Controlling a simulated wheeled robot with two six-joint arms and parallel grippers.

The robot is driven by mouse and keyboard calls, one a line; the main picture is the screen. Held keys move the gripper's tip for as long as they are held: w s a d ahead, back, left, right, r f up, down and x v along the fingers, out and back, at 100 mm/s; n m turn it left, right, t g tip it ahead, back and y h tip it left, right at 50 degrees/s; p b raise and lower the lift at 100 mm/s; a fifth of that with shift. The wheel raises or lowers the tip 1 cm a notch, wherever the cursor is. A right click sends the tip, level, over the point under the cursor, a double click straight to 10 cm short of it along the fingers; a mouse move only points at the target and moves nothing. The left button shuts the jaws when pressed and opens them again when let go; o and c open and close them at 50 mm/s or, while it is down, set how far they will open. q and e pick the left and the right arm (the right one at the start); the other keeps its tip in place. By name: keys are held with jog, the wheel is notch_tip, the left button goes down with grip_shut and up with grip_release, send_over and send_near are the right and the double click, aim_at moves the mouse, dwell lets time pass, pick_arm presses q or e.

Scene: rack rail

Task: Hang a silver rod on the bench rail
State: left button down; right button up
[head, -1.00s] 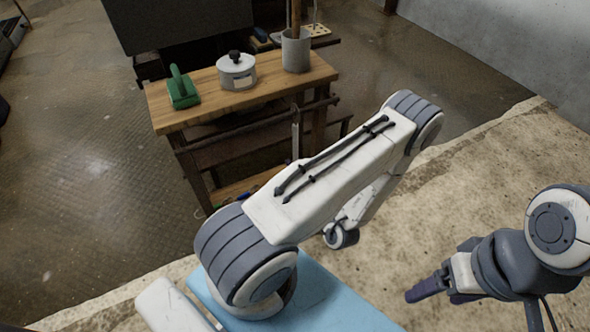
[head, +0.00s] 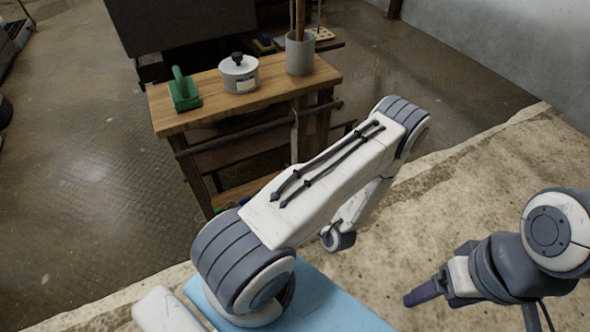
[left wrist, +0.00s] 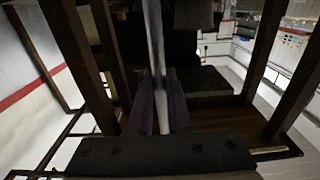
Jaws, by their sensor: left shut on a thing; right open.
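The wooden bench (head: 205,116) stands ahead, with its dark rail (head: 232,132) along the front below the top. A thin silver rod (head: 294,138) hangs upright at the right part of the rail, its lower end hidden behind my left arm. I cannot tell if it is hooked on. In the left wrist view, the silver rod (left wrist: 158,65) runs between the dark fingers of my left gripper (left wrist: 160,105), which is shut on it. My left gripper is hidden in the head view. My right gripper (head: 412,297) is open and empty, low at the right.
A dark panel (head: 180,22) stands behind. The floor left of the bench is clear.

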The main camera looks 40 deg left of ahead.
pick_arm(q)
jog(key=shift+f, duration=0.3)
jog(key=c, duration=0.8)
grip_release()
jog(key=shift+o, duration=0.2)
jog(key=p+v, duration=0.3)
jog(key=v, duration=0.7)
jog(key=shift+d, duration=0.25)
